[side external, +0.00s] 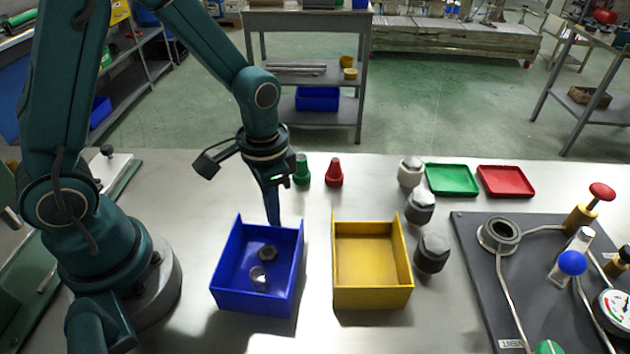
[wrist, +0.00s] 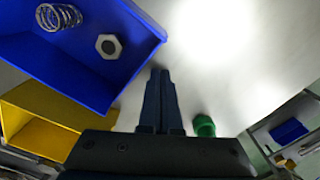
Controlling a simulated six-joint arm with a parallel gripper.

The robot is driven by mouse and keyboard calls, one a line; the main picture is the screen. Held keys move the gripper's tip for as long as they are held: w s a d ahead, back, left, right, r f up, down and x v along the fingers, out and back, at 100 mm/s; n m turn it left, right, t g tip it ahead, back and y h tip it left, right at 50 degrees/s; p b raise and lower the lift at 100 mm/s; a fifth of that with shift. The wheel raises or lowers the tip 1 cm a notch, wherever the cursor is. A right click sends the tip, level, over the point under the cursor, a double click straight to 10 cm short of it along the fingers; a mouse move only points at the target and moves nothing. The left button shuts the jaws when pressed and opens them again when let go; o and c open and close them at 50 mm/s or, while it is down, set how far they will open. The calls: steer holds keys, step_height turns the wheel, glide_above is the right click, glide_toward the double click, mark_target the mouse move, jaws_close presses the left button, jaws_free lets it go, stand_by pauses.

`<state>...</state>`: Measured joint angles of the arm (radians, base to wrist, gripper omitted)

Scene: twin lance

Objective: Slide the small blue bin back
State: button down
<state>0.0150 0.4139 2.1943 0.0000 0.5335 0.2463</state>
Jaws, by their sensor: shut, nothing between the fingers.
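The small blue bin (side external: 252,301) stands on the metal table in front of my arm. The bin also shows at the upper left of the wrist view (wrist: 140,32), with the nut (wrist: 108,46) and the spring (wrist: 59,16) inside. My gripper (side external: 273,221) is shut and empty, pointing down at the far wall of the bin. In the wrist view its fingertips (wrist: 160,73) are outside the bin, close to its wall. I cannot tell whether they touch it.
A yellow bin (side external: 372,298) stands just right of the blue bin. Green (side external: 301,169) and red (side external: 334,172) pieces stand behind. Several dark-based knobs (side external: 432,254), green and red trays (side external: 505,181) and a valve panel (side external: 480,290) lie rightward. Table behind the bins is mostly clear.

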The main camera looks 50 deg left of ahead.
mark_target(265, 260)
steer(key=shift+s+d, duration=0.1)
steer(key=shift+s+d, duration=0.6)
steer(key=shift+s+d, duration=0.1)
steer(key=shift+s+d, duration=0.6)
steer(key=shift+s, duration=0.05)
stand_by(0.5)
steer(key=shift+s+d, duration=0.7)
steer(key=shift+s+d, duration=0.1)
steer(key=shift+s+d, duration=0.6)
steer(key=shift+s, duration=0.1)
